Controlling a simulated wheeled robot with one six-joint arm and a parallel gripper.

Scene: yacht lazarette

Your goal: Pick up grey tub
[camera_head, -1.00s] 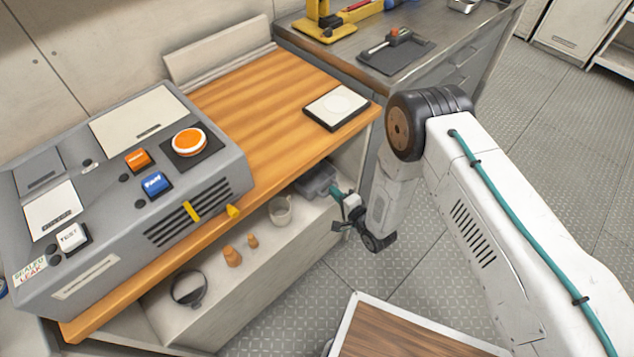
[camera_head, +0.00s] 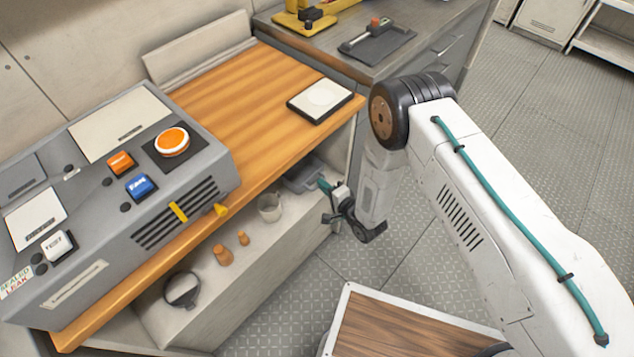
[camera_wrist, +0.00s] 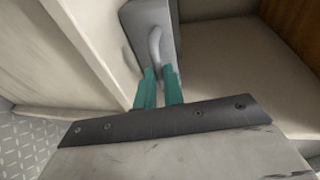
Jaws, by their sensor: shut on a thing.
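The grey tub (camera_head: 303,180) sits on the low shelf under the wooden bench top, at the shelf's right end, partly hidden by the bench edge and my gripper. In the wrist view the tub (camera_wrist: 165,18) shows a raised curved handle facing me. My gripper (camera_wrist: 160,76) has its two teal fingers shut on that handle. In the head view my gripper (camera_head: 326,187) reaches in from the right at the tub's near side. I cannot tell whether the tub is clear of the shelf.
On the same shelf stand a pale cup (camera_head: 270,208), two small orange-brown plugs (camera_head: 223,255) and a dark ring-shaped object (camera_head: 182,289). The wooden bench top (camera_head: 235,95) overhangs the shelf. A wood-topped surface with a pale rim (camera_head: 395,335) is at the front. Floor is open to the right.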

